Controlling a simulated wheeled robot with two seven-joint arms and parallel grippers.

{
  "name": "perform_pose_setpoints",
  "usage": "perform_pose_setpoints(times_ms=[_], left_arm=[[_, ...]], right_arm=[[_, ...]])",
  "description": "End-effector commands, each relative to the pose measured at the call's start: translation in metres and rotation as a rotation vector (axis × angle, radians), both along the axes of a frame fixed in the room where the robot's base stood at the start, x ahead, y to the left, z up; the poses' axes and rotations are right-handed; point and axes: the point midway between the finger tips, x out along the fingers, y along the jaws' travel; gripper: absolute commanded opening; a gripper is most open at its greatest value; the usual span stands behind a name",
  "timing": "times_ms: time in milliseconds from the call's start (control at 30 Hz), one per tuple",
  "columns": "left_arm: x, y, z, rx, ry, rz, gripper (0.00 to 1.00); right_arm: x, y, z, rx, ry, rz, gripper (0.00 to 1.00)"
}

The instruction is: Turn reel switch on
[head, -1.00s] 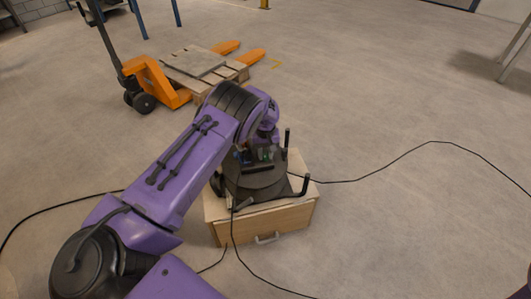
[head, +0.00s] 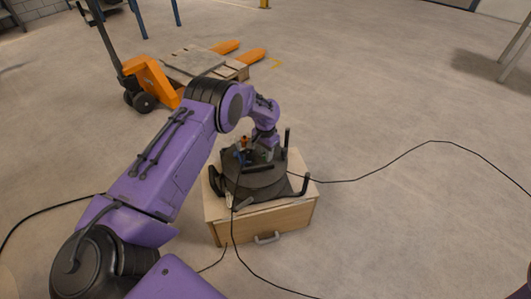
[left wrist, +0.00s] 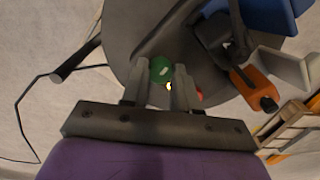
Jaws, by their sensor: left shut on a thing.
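The reel (head: 262,187) is a dark round cable drum with upright black posts, lying on a small wooden cabinet. In the left wrist view its dark disc (left wrist: 120,50) fills the upper middle. A round green switch part (left wrist: 160,68) with a white mark shows there, with a small yellow spot and a red part (left wrist: 199,95) beside it. My left gripper (left wrist: 160,78) is over the reel, its fingers on either side of the green part and shut on it. In the head view my left gripper (head: 258,152) is small and partly hidden. My right gripper is out of view.
The wooden cabinet (head: 280,222) stands on open concrete floor. Black cables (head: 400,152) run across the floor on both sides and down the cabinet's front. An orange pallet truck (head: 152,82) with a wooden pallet (head: 232,70) stands behind. An orange-and-black part (left wrist: 258,86) is beside the gripper.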

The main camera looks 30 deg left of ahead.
Motion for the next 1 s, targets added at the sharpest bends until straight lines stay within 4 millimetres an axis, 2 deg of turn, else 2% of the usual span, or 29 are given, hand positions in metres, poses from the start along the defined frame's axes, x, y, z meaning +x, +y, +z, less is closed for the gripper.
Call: perform_pose_setpoints(times_ms=[300, 733, 767, 800, 833, 1000], left_arm=[[-0.0008, -0.0005, -0.0008, -0.001, 0.002, -0.080, 0.00], [-0.0009, -0.0003, -0.0009, 0.000, 0.003, -0.088, 0.00], [-0.0009, -0.0003, -0.0009, 0.000, 0.003, -0.088, 0.35], [-0.0009, -0.0003, -0.0009, 0.000, 0.003, -0.088, 0.48], [-0.0009, -0.0003, -0.0008, 0.000, 0.003, -0.088, 0.55], [-0.0005, -0.0001, -0.0005, 0.000, 0.002, -0.087, 0.55]], right_arm=[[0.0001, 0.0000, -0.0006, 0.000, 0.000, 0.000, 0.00], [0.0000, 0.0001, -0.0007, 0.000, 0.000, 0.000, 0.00], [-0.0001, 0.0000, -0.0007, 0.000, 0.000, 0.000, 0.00], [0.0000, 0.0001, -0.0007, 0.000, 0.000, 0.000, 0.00], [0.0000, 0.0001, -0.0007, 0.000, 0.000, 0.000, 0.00], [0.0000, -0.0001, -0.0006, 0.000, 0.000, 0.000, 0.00]])
